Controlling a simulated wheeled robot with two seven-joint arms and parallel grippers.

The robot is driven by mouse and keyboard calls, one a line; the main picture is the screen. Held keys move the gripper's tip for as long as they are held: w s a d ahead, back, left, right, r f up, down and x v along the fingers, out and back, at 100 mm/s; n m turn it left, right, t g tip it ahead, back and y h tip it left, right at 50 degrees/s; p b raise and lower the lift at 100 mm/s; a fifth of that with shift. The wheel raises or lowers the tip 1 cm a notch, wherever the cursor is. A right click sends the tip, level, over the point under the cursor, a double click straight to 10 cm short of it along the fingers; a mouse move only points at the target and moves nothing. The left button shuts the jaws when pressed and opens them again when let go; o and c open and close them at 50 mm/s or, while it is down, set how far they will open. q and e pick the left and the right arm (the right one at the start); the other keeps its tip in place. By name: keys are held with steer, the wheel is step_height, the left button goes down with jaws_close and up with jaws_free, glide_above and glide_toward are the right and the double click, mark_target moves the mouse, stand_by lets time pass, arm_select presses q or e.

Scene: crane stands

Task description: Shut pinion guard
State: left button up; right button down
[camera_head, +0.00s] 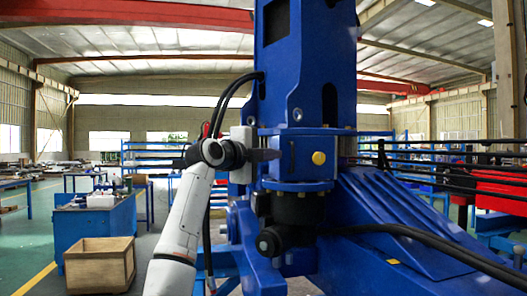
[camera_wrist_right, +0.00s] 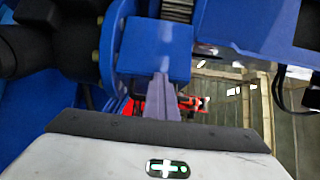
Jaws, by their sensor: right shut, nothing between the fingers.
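The pinion guard appears as a blue box-shaped cover (camera_head: 307,158) with a round yellow knob (camera_head: 319,158) on its face, low on the blue crane column. My right gripper (camera_head: 278,155) is shut and empty, its fingers pointing right at the left side of the guard. In the right wrist view the shut fingers (camera_wrist_right: 161,78) reach the near edge of the blue guard (camera_wrist_right: 154,48); I cannot tell whether they touch it. Dark ribbed teeth (camera_wrist_right: 177,10) show just past the guard there. My left gripper is not in view.
A dark motor (camera_head: 290,208) hangs below the guard, and black hoses (camera_head: 228,105) run along the column's left side. A wooden crate (camera_head: 99,265) and a blue cabinet (camera_head: 95,228) stand at left on open floor.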

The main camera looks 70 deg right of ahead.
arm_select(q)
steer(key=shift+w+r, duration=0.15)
arm_select(e)
steer(key=shift+w+d+r+t, duration=0.3)
steer(key=shift+w+d+r, duration=0.05)
steer(key=shift+w+r, duration=0.1)
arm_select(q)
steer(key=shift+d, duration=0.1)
arm_select(e)
steer(key=shift+f, duration=0.15)
